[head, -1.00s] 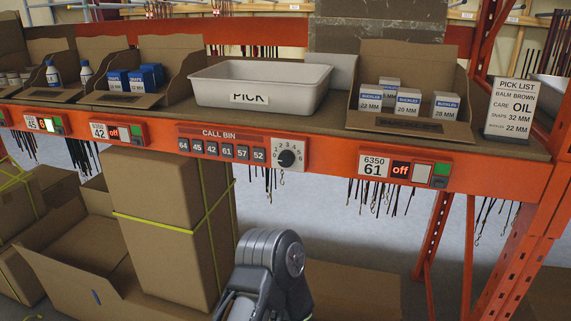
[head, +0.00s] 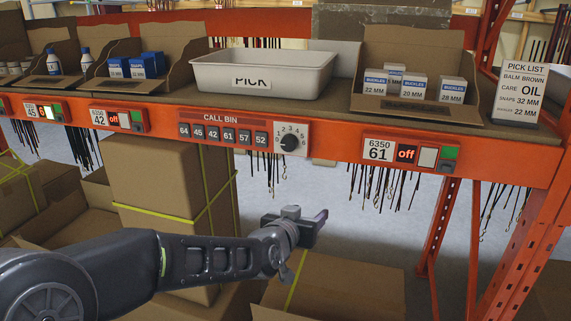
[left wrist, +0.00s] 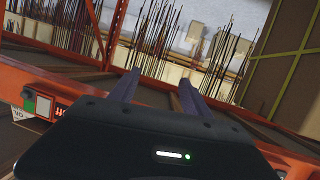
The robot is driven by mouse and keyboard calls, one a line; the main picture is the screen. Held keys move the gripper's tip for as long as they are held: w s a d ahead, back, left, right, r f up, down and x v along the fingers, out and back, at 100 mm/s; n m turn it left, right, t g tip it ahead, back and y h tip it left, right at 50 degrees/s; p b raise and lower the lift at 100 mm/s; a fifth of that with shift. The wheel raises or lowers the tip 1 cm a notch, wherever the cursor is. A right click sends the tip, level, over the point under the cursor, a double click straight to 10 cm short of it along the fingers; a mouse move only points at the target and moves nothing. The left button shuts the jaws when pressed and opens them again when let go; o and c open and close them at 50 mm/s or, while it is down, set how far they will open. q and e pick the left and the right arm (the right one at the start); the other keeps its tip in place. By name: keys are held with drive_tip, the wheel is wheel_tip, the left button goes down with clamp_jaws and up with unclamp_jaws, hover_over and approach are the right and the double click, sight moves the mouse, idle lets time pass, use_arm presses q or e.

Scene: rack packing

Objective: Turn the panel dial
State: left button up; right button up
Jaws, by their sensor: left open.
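The panel dial (head: 290,142) is a black knob on a white plate with numbers around it, on the orange front beam right of the CALL BIN labels (head: 221,134). My left gripper (head: 320,216) is below and slightly right of the dial, apart from it, in front of the rack. In the left wrist view its two purple-grey fingers (left wrist: 155,86) stand apart with nothing between them. The dial is not seen in the left wrist view. My right gripper is not in view.
A grey PICK tray (head: 262,84) and open cartons of small boxes (head: 415,88) stand on the shelf above. A pick list sign (head: 516,92) is at the right. Cardboard boxes (head: 166,185) stand below the beam. Thin cords hang under the beam.

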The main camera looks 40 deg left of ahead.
sight(288, 144)
use_arm(q)
drive_tip(key=s+a+r+t+y, duration=0.1)
drive_tip(key=s+a+r, duration=0.1)
drive_tip(key=r, duration=0.5)
drive_tip(key=s+a+r+t+y, duration=0.1)
drive_tip(key=s+a+r+y, duration=0.1)
drive_tip(key=r, duration=0.5)
drive_tip(key=shift+s+a+r+t+b, duration=0.2)
drive_tip(key=shift+s+a+t+b, duration=0.1)
drive_tip(key=shift+s+a, duration=0.3)
drive_tip(key=shift+w, duration=0.1)
drive_tip(key=p+x, duration=0.2)
drive_tip(key=x, duration=0.4)
drive_tip(key=shift+w, duration=0.15)
drive_tip(key=shift+w+a, duration=0.3)
drive_tip(key=shift+w, duration=0.3)
drive_tip(key=shift+c, duration=0.5)
clamp_jaws()
